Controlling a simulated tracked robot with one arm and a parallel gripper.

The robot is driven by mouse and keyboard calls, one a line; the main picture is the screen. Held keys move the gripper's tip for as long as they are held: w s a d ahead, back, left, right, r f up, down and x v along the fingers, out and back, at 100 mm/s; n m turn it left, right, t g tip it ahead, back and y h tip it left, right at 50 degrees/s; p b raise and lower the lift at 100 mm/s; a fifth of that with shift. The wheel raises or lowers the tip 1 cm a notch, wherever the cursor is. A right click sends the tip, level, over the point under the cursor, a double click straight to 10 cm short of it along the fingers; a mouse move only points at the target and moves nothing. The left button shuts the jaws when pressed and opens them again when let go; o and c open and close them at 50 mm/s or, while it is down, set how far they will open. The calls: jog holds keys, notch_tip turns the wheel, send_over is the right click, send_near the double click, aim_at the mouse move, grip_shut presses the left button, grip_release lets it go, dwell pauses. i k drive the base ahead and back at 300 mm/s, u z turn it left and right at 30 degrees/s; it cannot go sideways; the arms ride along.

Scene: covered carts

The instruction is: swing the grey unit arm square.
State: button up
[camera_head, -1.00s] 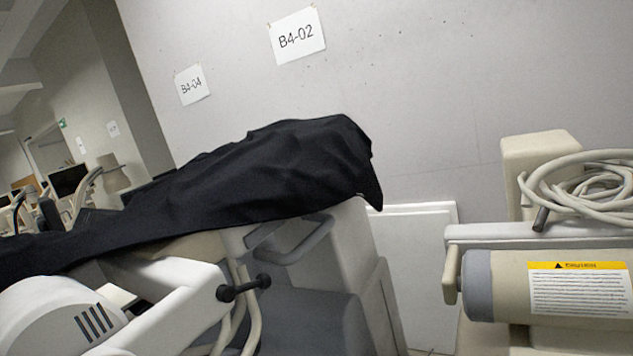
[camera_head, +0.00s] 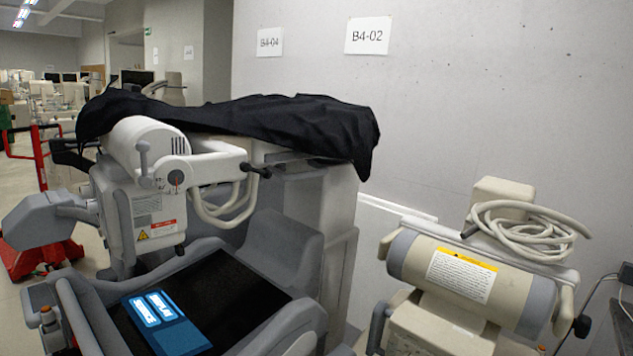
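The grey unit (camera_head: 320,215) stands at left centre, with a black cover (camera_head: 250,122) draped over its top. Its pale arm (camera_head: 207,165) has a rounded head (camera_head: 140,147) at the left, and a dark-tipped handle (camera_head: 257,169) at the right. The arm lies across the unit's front, slightly tilted in the picture. Whether it is square to the unit I cannot tell. A body with a warning label (camera_head: 156,230) hangs below the head. My gripper is not in view.
A blue panel with white labels (camera_head: 160,315) lies on the dark tray (camera_head: 225,290) of the grey unit. A beige unit with coiled hose (camera_head: 525,235) stands close at right. A wall with signs (camera_head: 366,36) is behind. A red frame (camera_head: 40,160) stands far left.

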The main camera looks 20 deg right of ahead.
aim_at(282, 128)
jog(key=u, duration=0.15)
jog(key=i, duration=1.65)
jog(key=z, duration=0.5)
